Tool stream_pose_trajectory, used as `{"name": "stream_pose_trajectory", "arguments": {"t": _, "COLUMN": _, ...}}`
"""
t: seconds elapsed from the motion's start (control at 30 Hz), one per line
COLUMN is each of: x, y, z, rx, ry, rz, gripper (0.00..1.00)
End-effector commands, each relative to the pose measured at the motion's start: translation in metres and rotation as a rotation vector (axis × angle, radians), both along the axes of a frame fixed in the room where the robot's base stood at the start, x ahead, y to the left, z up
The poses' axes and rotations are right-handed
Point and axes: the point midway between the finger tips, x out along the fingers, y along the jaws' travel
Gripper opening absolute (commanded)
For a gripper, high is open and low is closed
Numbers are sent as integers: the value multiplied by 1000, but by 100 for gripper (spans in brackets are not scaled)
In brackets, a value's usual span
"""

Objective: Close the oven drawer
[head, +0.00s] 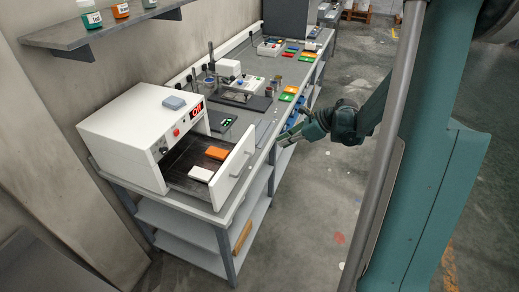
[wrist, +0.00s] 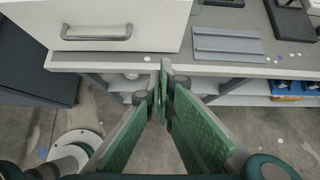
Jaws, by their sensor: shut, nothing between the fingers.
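The white oven (head: 140,125) stands on the near end of the grey bench. Its drawer (head: 232,165) is pulled open toward the aisle, with an orange block (head: 216,153) and a white block (head: 200,173) inside. In the wrist view the white drawer front (wrist: 150,20) with its metal handle (wrist: 97,32) is at the upper left. My gripper (head: 284,137) is shut and empty, beyond the drawer along the bench's aisle side. In the wrist view my gripper (wrist: 163,68) points at the bench edge, right of the handle and apart from it.
A grey ridged plate (wrist: 228,41) lies on the bench right of the drawer. Instruments, including a white device (head: 228,68), and coloured trays (head: 287,97) line the bench farther back. A shelf with jars (head: 92,20) hangs above the oven.

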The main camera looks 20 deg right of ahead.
Motion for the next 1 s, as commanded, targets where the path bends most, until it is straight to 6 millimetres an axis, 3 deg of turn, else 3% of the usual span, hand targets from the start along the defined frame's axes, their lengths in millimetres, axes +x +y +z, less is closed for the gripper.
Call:
{"name": "stream_pose_trajectory", "arguments": {"t": 0.63, "x": 3, "y": 0, "z": -6, "rx": 9, "ry": 4, "rz": -8, "gripper": 0}}
{"name": "stream_pose_trajectory", "arguments": {"t": 1.0, "x": 20, "y": 17, "z": -30, "rx": 9, "ry": 3, "rz": -7, "gripper": 0}}
